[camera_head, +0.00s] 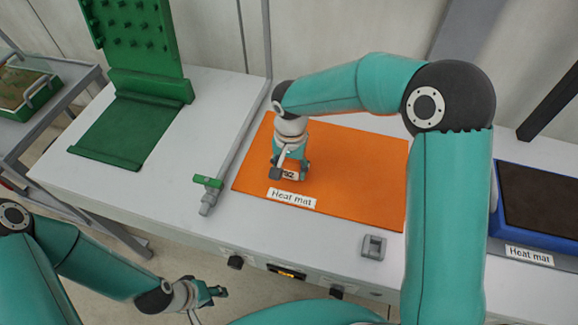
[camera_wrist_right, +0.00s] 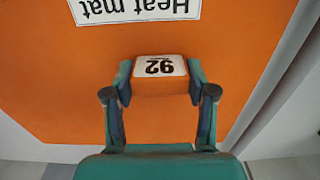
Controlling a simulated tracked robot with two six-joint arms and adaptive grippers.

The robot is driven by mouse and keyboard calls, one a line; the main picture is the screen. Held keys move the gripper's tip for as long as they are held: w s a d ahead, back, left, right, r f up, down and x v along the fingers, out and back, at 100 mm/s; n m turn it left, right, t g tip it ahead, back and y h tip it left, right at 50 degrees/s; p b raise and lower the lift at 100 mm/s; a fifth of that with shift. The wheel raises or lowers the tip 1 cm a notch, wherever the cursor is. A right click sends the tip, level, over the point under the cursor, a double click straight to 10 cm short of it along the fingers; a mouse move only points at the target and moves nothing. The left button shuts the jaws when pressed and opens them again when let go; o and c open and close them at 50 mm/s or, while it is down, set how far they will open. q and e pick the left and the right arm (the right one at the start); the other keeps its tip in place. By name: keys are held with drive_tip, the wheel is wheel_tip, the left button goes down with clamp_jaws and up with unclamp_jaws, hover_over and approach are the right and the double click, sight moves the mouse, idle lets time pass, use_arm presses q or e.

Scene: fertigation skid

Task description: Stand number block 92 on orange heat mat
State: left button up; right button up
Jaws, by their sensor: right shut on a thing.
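The number block 92 (camera_head: 290,175) is orange with a white label reading 92. It is between the fingers of my right gripper (camera_head: 289,170), which is shut on it, over the left part of the orange heat mat (camera_head: 360,175). The block (camera_wrist_right: 160,78) also shows in the right wrist view, a finger against each side, with the mat (camera_wrist_right: 50,90) behind it. I cannot tell whether the block touches the mat. My left gripper (camera_head: 216,292) is low at the front, off the table and away from the mat; its jaw opening is too small to judge.
A valve with a green handle (camera_head: 208,182) is left of the mat. A small grey block (camera_head: 374,247) sits in front of it. A blue tray with dark filling (camera_head: 540,205) is at the right. A green stand (camera_head: 135,110) is at the back left. The mat's right part is clear.

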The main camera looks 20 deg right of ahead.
sight(290, 167)
drive_tip(key=o, duration=1)
drive_tip(key=shift+o, duration=0.2)
wheel_tip(290, 167, up, 12)
idle(0.4)
